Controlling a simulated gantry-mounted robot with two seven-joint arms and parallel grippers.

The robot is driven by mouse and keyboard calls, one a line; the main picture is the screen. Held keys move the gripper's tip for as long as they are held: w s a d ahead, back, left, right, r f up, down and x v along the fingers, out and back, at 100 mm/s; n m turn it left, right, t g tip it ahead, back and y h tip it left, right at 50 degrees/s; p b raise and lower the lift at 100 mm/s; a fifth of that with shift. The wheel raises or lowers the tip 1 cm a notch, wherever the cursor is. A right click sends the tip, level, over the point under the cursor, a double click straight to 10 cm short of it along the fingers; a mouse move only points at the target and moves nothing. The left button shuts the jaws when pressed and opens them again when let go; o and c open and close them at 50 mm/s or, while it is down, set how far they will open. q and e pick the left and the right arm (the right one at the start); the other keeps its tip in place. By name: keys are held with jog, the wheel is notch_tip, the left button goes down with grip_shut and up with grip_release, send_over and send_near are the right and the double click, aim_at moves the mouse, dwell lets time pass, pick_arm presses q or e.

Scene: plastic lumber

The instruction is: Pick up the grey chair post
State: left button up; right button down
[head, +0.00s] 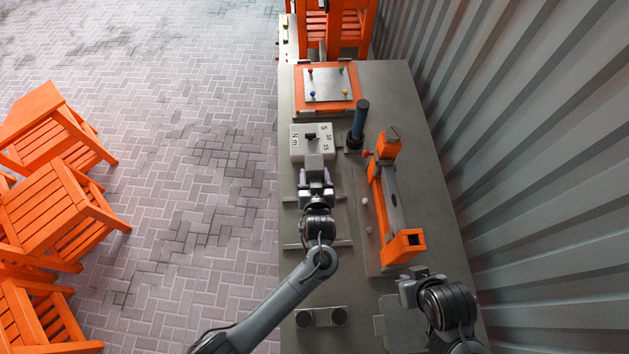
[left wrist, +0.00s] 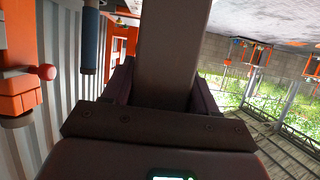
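My left gripper (head: 315,178) is over the middle of the bench, in front of a white gauge box. A grey chair post (head: 314,163) is between its fingers. In the left wrist view the post (left wrist: 172,55) fills the gap and extends away past the fingertips, with a finger against each side. My right gripper (head: 412,274) is at the bench's near right, below the orange fixture; its finger gap is too small to make out. Another grey bar (head: 392,203) lies along the orange fixture (head: 404,245).
The gauge box (head: 298,143) and a blue-handled upright tool (head: 359,119) stand ahead. An orange-edged plate (head: 327,84) with coloured knobs is farther back. A corrugated wall (head: 540,150) bounds the right. Orange chairs (head: 60,215) stand on the paving at left.

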pick_arm(q)
jog(key=c, duration=0.7)
jog(key=shift+r, duration=0.1)
jog(key=shift+c, duration=0.9)
